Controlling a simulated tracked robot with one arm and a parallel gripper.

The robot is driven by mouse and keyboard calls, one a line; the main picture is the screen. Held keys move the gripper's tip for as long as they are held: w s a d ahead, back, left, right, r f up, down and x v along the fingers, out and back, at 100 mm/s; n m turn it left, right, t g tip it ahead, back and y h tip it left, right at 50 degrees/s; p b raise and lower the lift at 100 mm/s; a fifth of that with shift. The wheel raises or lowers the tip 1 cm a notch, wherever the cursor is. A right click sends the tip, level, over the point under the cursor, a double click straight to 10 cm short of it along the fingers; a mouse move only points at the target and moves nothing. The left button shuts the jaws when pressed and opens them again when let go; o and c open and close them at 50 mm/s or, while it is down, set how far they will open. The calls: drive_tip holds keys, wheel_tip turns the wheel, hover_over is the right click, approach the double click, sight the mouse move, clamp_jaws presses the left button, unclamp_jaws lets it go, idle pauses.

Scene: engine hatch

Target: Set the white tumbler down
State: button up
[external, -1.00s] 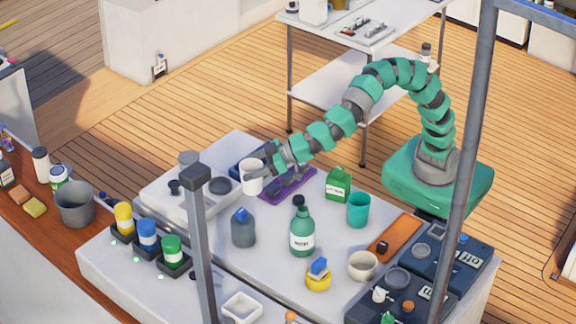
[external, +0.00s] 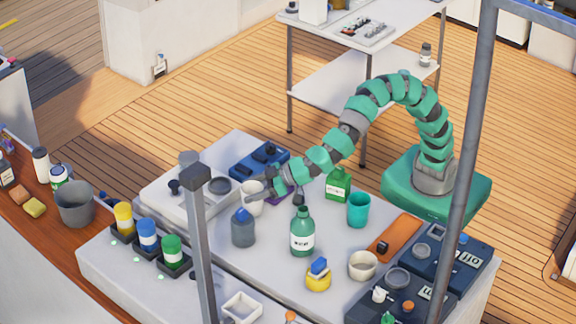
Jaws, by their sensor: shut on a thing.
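The white tumbler (external: 250,203) is upright near the middle of the hatch top, at the right edge of the pale grey tray (external: 165,205). My gripper (external: 262,190) is shut on it from the right, with its fingers at the tumbler's upper part. The tumbler's right side is partly hidden by the gripper. I cannot tell whether its base touches the surface.
A purple mat (external: 284,196) lies partly under my arm, with a blue tray (external: 260,160) behind. A green bottle (external: 302,235), a green canister (external: 338,185), a teal cup (external: 358,210) and a cream cup (external: 362,265) stand to the right. Some bare surface lies between them.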

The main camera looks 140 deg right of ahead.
drive_tip(key=o, duration=1)
drive_tip(key=shift+s+a+r, duration=0.25)
drive_tip(key=shift+s+a, duration=0.05)
drive_tip(key=p+v, duration=0.3)
drive_tip(key=v, duration=0.8)
drive_tip(key=shift+s+a+f, duration=0.1)
